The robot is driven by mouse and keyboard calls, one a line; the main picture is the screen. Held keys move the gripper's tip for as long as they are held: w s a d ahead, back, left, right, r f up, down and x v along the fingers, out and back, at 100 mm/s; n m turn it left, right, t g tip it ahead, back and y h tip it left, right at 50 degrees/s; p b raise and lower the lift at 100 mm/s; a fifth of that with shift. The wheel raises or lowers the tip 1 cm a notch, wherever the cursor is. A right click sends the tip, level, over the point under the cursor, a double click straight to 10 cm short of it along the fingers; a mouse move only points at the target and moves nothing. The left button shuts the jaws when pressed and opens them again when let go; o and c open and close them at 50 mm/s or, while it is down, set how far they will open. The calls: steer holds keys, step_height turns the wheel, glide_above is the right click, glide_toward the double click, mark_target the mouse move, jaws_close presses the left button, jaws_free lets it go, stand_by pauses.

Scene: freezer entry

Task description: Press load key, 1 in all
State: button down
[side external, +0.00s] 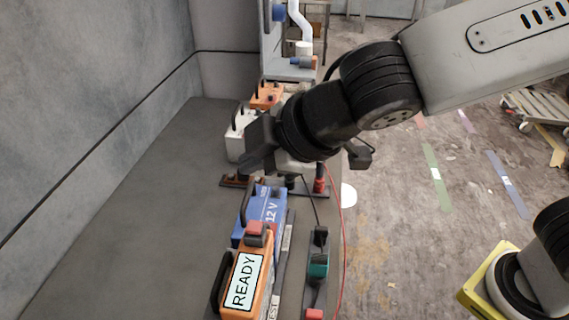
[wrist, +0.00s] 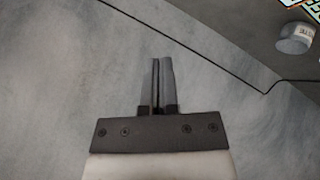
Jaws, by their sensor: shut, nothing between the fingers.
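An orange tester (side external: 264,272) with a lit screen reading READY stands at the bottom of the side external view. A red block (side external: 255,228) sits at its top end. Lettering at its lower right edge is partly cut off, and I cannot make out a key marked load. A blue battery (side external: 262,206) marked 12 V stands just behind the tester. My gripper (side external: 248,162) is shut and empty, above and behind the battery, apart from the tester. In the wrist view my closed fingers (wrist: 162,62) point at bare grey wall; the tester is not seen there.
A pale grey handled case (side external: 237,146) and an orange unit (side external: 266,95) stand farther back. A teal part (side external: 318,266) lies right of the tester, near a red cable. The grey bench top (side external: 130,230) is clear on the left. A grey cylinder (wrist: 294,40) shows at the wrist view's upper right.

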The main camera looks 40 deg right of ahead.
mark_target(259, 226)
steer(key=shift+f, duration=0.15)
steer(key=shift+f, duration=4.25)
steer(key=shift+f, duration=0.95)
stand_by(0.6)
steer(key=shift+r, duration=0.9)
steer(key=shift+r, duration=0.15)
steer(key=shift+r, duration=2.35)
